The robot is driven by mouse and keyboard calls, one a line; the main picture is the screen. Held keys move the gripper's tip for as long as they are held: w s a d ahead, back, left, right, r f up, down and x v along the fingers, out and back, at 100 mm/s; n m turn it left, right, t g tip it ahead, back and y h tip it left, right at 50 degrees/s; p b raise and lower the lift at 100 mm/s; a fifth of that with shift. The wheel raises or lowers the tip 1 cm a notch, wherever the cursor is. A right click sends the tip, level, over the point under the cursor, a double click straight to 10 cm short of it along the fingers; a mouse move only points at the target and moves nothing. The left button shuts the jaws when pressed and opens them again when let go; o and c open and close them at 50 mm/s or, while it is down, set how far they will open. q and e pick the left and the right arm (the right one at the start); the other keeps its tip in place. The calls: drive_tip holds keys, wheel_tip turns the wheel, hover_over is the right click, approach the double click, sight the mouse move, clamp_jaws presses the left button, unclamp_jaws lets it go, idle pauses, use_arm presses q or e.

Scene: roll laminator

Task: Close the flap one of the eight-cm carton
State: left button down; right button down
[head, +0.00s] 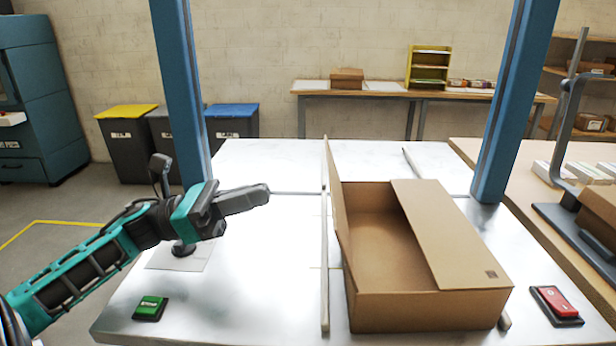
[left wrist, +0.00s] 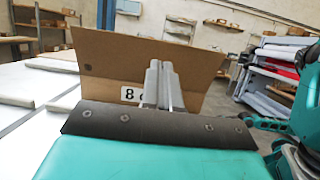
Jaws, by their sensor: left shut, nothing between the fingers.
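The brown carton (head: 430,308) sits on the metal table, its top partly open. Its right flap (head: 452,232) lies inward over the right part of the opening. Its left flap (head: 333,200) stands roughly upright along the left edge. My left gripper (head: 266,193) is shut and empty, to the left of the upright flap and apart from it, pointing toward it. In the left wrist view the gripper's fingers (left wrist: 157,88) are together in front of a brown carton panel (left wrist: 108,60) with a partly hidden label showing an 8. My right gripper is not in view.
A green button (head: 151,308) is at the table's front left and a red switch (head: 557,303) at the front right. Blue posts (head: 181,90) (head: 515,100) rise on both sides. A rail (head: 325,290) runs along the carton's left side. The table left of it is mostly clear.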

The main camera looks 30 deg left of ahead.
sight(338, 197)
use_arm(q)
drive_tip(key=x, duration=0.8)
drive_tip(key=shift+w+d+p, duration=0.2)
drive_tip(key=shift+w+p, duration=0.05)
drive_tip(key=shift+p, duration=0.05)
drive_tip(key=shift+r, duration=0.1)
